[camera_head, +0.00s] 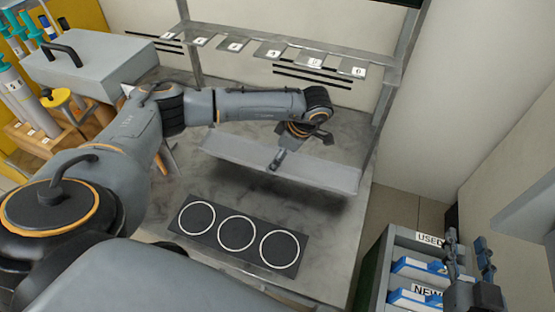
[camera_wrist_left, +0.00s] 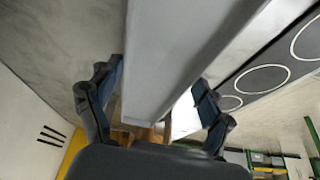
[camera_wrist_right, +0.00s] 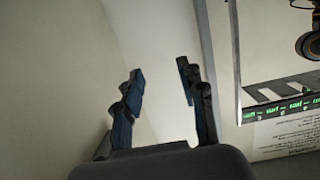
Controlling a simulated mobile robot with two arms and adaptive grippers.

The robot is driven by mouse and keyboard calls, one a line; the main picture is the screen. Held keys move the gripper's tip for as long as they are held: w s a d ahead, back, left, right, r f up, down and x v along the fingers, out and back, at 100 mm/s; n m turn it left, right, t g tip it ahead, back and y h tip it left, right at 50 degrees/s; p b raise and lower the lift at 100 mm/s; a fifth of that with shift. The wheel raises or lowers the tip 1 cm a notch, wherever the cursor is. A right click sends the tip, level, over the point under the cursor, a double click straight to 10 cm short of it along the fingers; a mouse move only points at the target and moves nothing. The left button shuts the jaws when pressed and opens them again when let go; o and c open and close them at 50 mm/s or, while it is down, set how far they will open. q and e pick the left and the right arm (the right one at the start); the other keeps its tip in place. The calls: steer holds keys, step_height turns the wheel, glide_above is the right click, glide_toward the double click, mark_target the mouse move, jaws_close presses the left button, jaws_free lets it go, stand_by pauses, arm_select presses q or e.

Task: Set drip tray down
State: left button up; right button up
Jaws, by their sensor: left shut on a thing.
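The drip tray (camera_head: 325,177) is a long, pale grey metal trough. In the head view it spans the middle of the workbench (camera_head: 345,125), with a dark shadow beneath, and appears raised above the bench. My left gripper (camera_head: 278,158) is shut on its middle. In the left wrist view the tray (camera_wrist_left: 185,50) runs between the two fingers of the left gripper (camera_wrist_left: 158,95). My right gripper (camera_head: 470,250) is at the lower right of the head view, beside the drawer unit. In the right wrist view the right gripper (camera_wrist_right: 158,85) is open and empty.
A black plate with three white rings (camera_head: 236,233) lies in front of the tray. A shelf with numbered tags (camera_head: 272,50) stands behind. A grey lidded box (camera_head: 90,65) and a wooden rack (camera_head: 60,125) are left. Drawer unit marked USED and NEW (camera_head: 385,262) stands right.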

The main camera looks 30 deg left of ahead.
arm_select(q)
steer(key=f, duration=0.1)
steer(key=w+a+f, duration=0.1)
steer(key=w+f+b, duration=0.1)
steer(key=shift+a, duration=0.25)
step_height(320, 180, down, 3)
steer(key=shift+r+b, duration=0.1)
steer(key=shift+b, duration=0.55)
steer(key=o, duration=1.3)
arm_select(e)
steer(key=r+t, duration=0.2)
steer(key=r, duration=0.1)
steer(key=a+r+t+y, duration=0.1)
steer(key=r+t, duration=0.1)
steer(key=r, duration=0.2)
steer(key=s+r+t+y, duration=0.1)
steer(key=r+t, duration=0.2)
steer(key=r, duration=0.1)
steer(key=shift+a+r, duration=0.2)
